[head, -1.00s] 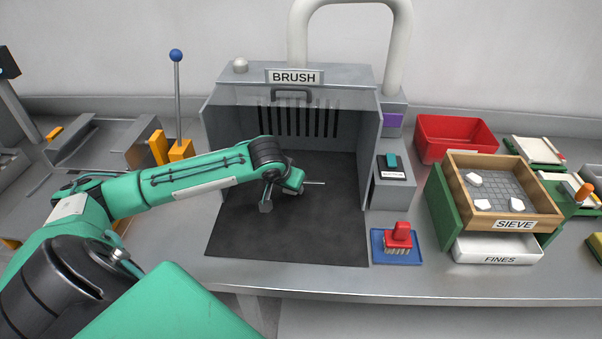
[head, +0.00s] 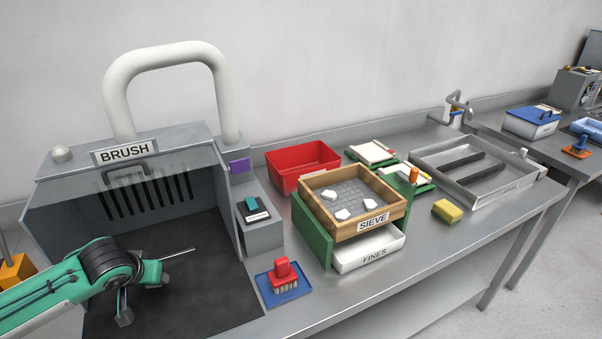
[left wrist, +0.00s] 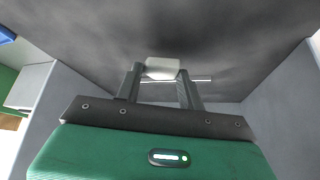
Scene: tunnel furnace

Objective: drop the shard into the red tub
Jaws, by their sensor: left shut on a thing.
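My left gripper (head: 123,303) is shut inside the BRUSH hood, above its dark floor. A pale, flat-sided piece, seemingly the shard (left wrist: 162,67), is between its fingertips in the left wrist view. In the head view the piece looks grey and small at the finger ends. The red tub (head: 282,185) stands on the bench right of the hood, behind the sieve. It is open, and its floor is mostly hidden. My right gripper is not in view.
The wooden SIEVE (head: 340,227) holds three white shards, above the white FINES tray (head: 342,264). A red brush (head: 284,274) stands on a blue mat. A thin rod (head: 180,251) shows near my wrist. The hood's side wall (head: 222,205) lies between my gripper and the tub.

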